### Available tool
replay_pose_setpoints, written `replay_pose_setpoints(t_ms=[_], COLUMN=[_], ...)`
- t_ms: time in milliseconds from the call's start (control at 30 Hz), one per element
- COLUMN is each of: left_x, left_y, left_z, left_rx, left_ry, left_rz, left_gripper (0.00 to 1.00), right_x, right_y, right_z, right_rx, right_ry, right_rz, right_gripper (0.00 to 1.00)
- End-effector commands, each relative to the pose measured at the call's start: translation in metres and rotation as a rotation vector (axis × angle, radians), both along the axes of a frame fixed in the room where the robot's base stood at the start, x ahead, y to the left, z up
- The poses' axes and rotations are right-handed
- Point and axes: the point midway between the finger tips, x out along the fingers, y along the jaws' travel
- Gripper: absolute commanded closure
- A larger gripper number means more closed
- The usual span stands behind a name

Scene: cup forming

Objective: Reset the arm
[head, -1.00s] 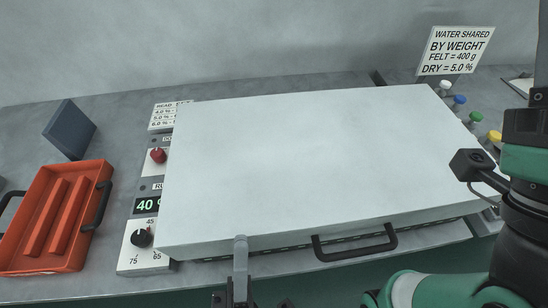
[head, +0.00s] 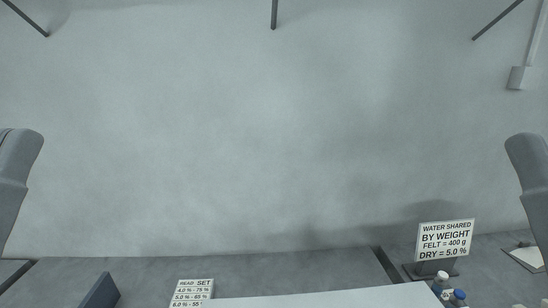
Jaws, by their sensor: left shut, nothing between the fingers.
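The white box lid (head: 330,301) shows only as a strip at the bottom. Behind it stand the water sign (head: 445,240), capped bottles (head: 440,284), the set card (head: 193,292) and a dark block (head: 100,293).

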Motion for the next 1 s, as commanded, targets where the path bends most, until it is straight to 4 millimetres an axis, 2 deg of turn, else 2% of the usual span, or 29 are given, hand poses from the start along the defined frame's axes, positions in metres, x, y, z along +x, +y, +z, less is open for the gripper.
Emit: replay_pose_setpoints(t_ms=[33, 167, 500, 600, 700, 800, 1000], left_x=[0.000, 0.001, 0.001, 0.001, 0.002, 0.002, 0.001], left_y=[0.000, 0.000, -0.001, -0.001, -0.001, -0.001, -0.001], left_z=[0.042, 0.097, 0.262, 0.302, 0.327, 0.338, 0.333], left_rx=[0.000, -0.001, -0.002, -0.002, -0.002, -0.002, -0.002], left_ry=[0.001, 0.002, 0.002, 0.002, 0.002, 0.003, 0.002], left_rz=[-0.001, -0.003, -0.005, -0.006, -0.006, -0.006, -0.006], left_gripper=[1.00, 1.00, 1.00, 1.00, 1.00, 1.00, 1.00], right_x=[0.000, 0.000, 0.001, 0.001, 0.001, 0.001, 0.001], right_y=[0.000, 0.000, 0.000, 0.000, 0.000, 0.000, 0.000], right_z=[0.042, 0.098, 0.263, 0.302, 0.328, 0.338, 0.333], right_rx=[0.000, 0.000, 0.000, 0.000, 0.000, 0.000, 0.000], right_ry=[0.000, 0.001, 0.001, 0.001, 0.001, 0.002, 0.002], right_rz=[0.000, 0.000, 0.000, 0.000, 0.000, 0.000, 0.000], right_gripper=[0.50, 0.50, 0.50, 0.50, 0.50, 0.50, 0.50])
